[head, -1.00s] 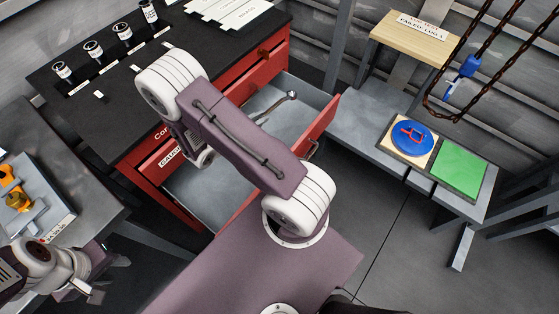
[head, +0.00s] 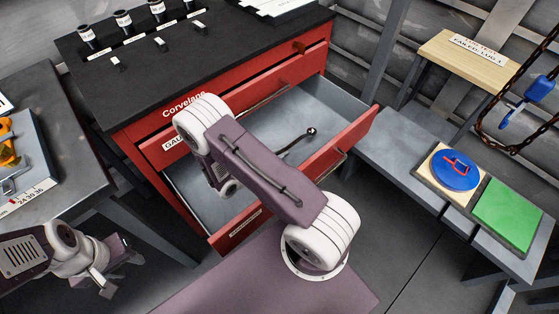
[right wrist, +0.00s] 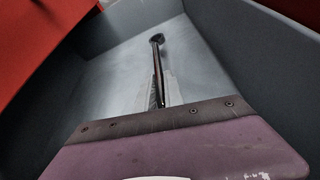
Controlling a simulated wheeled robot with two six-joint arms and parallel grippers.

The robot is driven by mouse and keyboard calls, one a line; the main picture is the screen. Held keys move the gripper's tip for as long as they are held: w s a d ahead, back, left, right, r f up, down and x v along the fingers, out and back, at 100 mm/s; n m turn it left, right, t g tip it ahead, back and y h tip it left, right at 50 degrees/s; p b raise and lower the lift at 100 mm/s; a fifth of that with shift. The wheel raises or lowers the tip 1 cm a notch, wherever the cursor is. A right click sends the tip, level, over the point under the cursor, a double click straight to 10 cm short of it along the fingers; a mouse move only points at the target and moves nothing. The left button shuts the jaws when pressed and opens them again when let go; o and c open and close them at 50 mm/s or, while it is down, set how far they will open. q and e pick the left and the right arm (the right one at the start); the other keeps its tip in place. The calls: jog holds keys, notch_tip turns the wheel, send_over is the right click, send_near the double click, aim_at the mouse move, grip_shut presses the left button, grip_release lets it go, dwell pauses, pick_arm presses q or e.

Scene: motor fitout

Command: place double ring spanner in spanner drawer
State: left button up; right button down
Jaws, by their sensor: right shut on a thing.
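The double ring spanner (head: 295,143) is a dark metal bar with a ring end, seen within the open spanner drawer (head: 290,112). The red-fronted drawer has a grey inside. In the right wrist view the spanner (right wrist: 157,72) points away from my right gripper (right wrist: 162,108), over the drawer floor. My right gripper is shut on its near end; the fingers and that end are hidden. I cannot tell whether the spanner touches the floor. In the head view my right forearm covers that gripper. My left gripper (head: 115,266) is open and empty, at lower left.
The red cabinet's black top (head: 225,50) carries several dark cups and labels. A grey bench (head: 75,140) stands at left. At right, a low grey bench holds a blue disc (head: 456,168) and a green pad (head: 507,215). A chained blue hook (head: 527,98) hangs at right.

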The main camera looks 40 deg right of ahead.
notch_tip(320, 180, down, 3)
jog(key=shift+s+f+b, duration=0.1)
jog(key=shift+f+b, duration=0.1)
jog(key=shift+b, duration=0.45)
jog(key=shift+f, duration=0.2)
jog(key=c, duration=1.5)
grip_release()
jog(key=shift+o, duration=0.2)
jog(key=shift+r, duration=0.25)
jog(key=p+v, duration=0.2)
jog(key=v, duration=1)
jog(key=shift+f, duration=0.1)
